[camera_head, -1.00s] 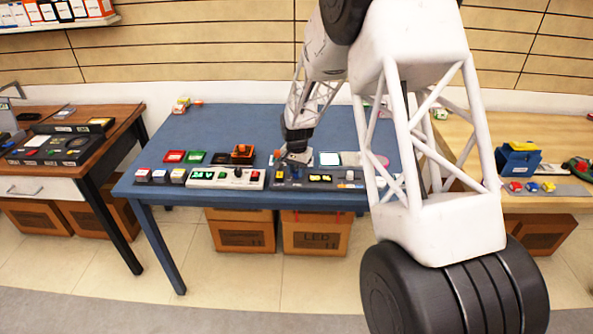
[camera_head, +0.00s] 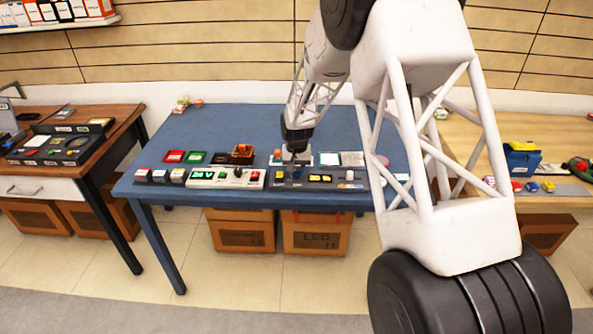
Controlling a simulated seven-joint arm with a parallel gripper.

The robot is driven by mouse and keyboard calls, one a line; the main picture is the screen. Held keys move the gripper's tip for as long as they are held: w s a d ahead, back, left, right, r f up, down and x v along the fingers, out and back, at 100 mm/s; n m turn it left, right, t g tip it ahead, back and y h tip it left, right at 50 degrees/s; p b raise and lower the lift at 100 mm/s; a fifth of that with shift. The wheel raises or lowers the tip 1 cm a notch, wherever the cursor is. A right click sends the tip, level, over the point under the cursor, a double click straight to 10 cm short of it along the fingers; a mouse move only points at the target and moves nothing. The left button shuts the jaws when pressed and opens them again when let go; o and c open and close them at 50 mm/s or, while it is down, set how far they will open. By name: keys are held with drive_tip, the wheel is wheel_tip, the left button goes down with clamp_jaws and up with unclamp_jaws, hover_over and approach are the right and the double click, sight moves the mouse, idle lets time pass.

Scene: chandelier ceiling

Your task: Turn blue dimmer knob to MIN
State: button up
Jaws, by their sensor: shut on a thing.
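The dark control panel (camera_head: 335,184) lies near the front edge of the blue table, with yellow-lit displays on it. My gripper (camera_head: 296,164) points down over the panel's left part. It is shut on the small blue dimmer knob (camera_head: 297,174), which shows only as a few dark blue pixels below the fingers. The fingers mostly hide the knob, and its pointer and the MIN mark are too small to read.
A white panel (camera_head: 226,179) with a green display and buttons lies directly left. An orange device (camera_head: 242,152) and red and green trays stand behind it. My arm hides the blue table's right part.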

sight(297, 172)
drive_tip(key=n, duration=0.5)
drive_tip(key=shift+n, duration=0.3)
drive_tip(key=n, duration=0.6)
drive_tip(key=shift+w+n, duration=0.1)
drive_tip(key=shift+n, duration=0.2)
drive_tip(key=o, duration=0.9)
drive_tip(key=shift+r, duration=0.1)
drive_tip(key=shift+r, duration=3.85)
